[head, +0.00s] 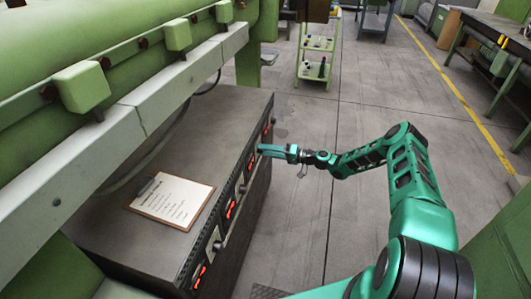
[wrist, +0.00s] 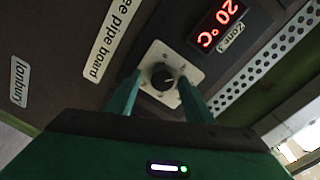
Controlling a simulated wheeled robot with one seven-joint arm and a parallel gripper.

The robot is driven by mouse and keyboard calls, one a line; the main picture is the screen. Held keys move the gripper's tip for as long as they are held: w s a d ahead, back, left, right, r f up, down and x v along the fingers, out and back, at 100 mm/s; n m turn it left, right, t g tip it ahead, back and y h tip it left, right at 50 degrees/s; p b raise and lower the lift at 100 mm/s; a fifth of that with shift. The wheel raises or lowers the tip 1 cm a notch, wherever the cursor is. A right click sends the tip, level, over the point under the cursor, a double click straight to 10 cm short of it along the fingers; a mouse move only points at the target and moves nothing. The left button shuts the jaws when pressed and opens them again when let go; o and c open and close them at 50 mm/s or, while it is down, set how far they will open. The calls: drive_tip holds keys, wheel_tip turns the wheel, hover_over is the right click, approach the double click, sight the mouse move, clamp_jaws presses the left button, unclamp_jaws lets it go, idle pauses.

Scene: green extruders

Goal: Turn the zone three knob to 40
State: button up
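In the wrist view, a round black knob (wrist: 163,76) with a pale pointer mark sits on a square silver plate (wrist: 152,61). A label reading "Zone 3" (wrist: 228,37) and a red display (wrist: 219,22) showing 20 °C are up and to the right of it. My gripper (wrist: 161,80) is open, with one green finger on each side of the knob and a visible gap on both sides. I cannot tell how deep the fingertips reach along the knob. In the head view, my gripper (head: 262,150) is at the cabinet's front face and hides the spot it faces.
The dark control cabinet (head: 158,160) carries a row of red displays and knobs. A clipboard (head: 172,200) lies on top. Green extruder machinery (head: 95,50) overhangs at the left. A green cart (head: 316,50) stands behind. The floor (head: 300,215) right of the cabinet is clear.

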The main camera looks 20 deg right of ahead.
drive_tip(key=shift+a, duration=0.1)
drive_tip(key=v, duration=1)
drive_tip(key=shift+s+d, duration=0.15)
drive_tip(key=shift+d, duration=0.25)
